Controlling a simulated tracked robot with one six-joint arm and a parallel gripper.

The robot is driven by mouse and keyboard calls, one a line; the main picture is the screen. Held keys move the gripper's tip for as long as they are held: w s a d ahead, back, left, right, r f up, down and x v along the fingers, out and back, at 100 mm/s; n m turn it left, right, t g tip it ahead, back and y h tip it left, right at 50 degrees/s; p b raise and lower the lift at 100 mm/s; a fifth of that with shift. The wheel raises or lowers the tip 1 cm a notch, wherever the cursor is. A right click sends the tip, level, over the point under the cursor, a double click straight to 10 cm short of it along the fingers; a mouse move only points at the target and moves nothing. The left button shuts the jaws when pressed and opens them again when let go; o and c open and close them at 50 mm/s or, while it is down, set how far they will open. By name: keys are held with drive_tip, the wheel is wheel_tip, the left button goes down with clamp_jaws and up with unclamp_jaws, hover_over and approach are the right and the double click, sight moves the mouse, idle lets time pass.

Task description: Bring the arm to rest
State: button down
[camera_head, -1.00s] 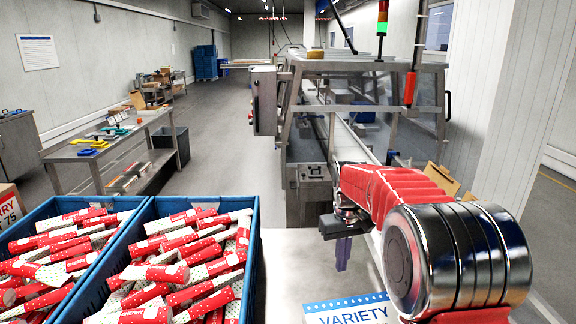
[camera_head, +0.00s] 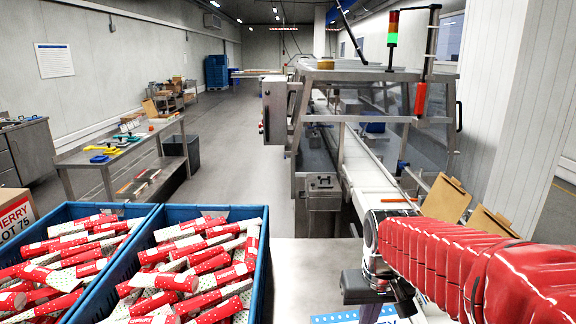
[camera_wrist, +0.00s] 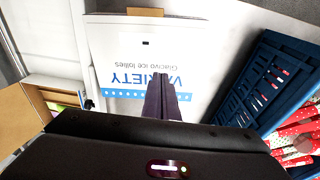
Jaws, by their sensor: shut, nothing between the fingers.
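My gripper (camera_head: 370,312) is low in the right half of the head view, partly cut off by the bottom edge. Its dark purple fingers also show in the wrist view (camera_wrist: 162,98), closed together with nothing between them. The red-sleeved arm reaches in from the right edge. In the wrist view the fingers appear in front of a white box marked VARIETY (camera_wrist: 205,60); I cannot tell the gap between them.
Two blue crates full of red and white lollies stand at left, one nearer the middle (camera_head: 262,255) and one further left (camera_head: 75,212). A metal-framed machine with a conveyor (camera_head: 375,180) stands ahead. A side bench (camera_head: 90,160) stands left; the aisle floor is clear.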

drive_tip(key=s+r+t, duration=0.3)
drive_tip(key=s+r, duration=0.1)
drive_tip(key=s, duration=1)
drive_tip(key=shift+s+a+r+t, duration=0.2)
drive_tip(key=shift+a+t, duration=0.05)
drive_tip(key=shift+t, duration=0.15)
drive_tip(key=shift+d+m, duration=0.15)
drive_tip(key=shift+m, duration=0.15)
drive_tip(key=w+d+f+m+g, duration=0.2)
drive_tip(key=w+d+m, duration=0.5)
drive_tip(key=d+m, duration=0.2)
drive_tip(key=w+d+f+m+g, duration=0.3)
drive_tip(key=w+d+m, duration=0.5)
drive_tip(key=d, duration=0.4)
drive_tip(key=shift+w+d+m+g, duration=0.25)
drive_tip(key=shift+d+m+g, duration=0.05)
drive_tip(key=shift+d+m, duration=0.1)
